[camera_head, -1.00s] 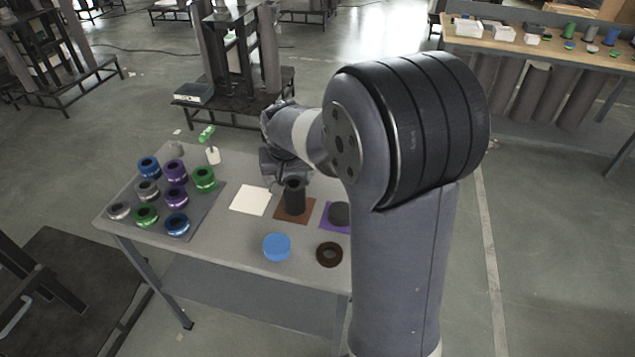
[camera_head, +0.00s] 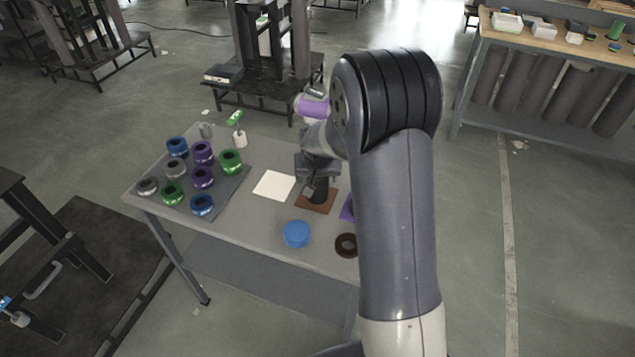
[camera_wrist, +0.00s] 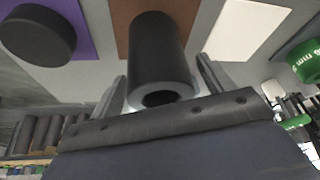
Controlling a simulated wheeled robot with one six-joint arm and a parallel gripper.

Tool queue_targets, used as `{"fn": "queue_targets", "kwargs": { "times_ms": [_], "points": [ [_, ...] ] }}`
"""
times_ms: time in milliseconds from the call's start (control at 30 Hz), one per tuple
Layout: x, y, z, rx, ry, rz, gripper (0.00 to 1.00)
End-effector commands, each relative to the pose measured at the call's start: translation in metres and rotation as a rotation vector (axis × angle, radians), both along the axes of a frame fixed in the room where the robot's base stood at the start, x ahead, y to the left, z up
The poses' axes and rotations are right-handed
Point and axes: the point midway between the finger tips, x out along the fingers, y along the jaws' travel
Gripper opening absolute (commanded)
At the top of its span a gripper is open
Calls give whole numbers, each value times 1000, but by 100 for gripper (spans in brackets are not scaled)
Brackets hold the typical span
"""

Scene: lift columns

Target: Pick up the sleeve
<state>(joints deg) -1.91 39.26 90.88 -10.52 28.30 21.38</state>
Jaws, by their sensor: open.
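The sleeve is a dark grey hollow cylinder standing upright on a brown square mat (camera_head: 313,204). In the wrist view the sleeve (camera_wrist: 157,50) shows large, with its open end toward the camera, and the brown mat (camera_wrist: 122,22) lies behind it. My gripper (camera_wrist: 160,82) is open, with one finger on each side of the sleeve near its open end. A gap shows beside both fingers. In the head view my gripper (camera_head: 313,183) is at the sleeve (camera_head: 320,194) and hides part of it.
A white square (camera_head: 274,185) lies left of the brown mat. A blue disc (camera_head: 297,234) and a brown ring (camera_head: 346,245) lie in front. Several coloured rings stand on a grey mat (camera_head: 232,194) at left. A dark round piece (camera_wrist: 38,35) sits on a purple mat nearby.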

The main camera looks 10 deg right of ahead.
Motion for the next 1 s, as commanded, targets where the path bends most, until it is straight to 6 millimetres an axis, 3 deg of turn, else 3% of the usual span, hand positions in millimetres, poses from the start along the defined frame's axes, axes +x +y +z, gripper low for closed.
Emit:
{"fn": "queue_targets", "kwargs": {
  "times_ms": [367, 1000],
  "points": [
    [3, -1, -8, 0, -1, -1, 77],
    [3, 0, -8, 1, 0, -1, 24]
  ]
}}
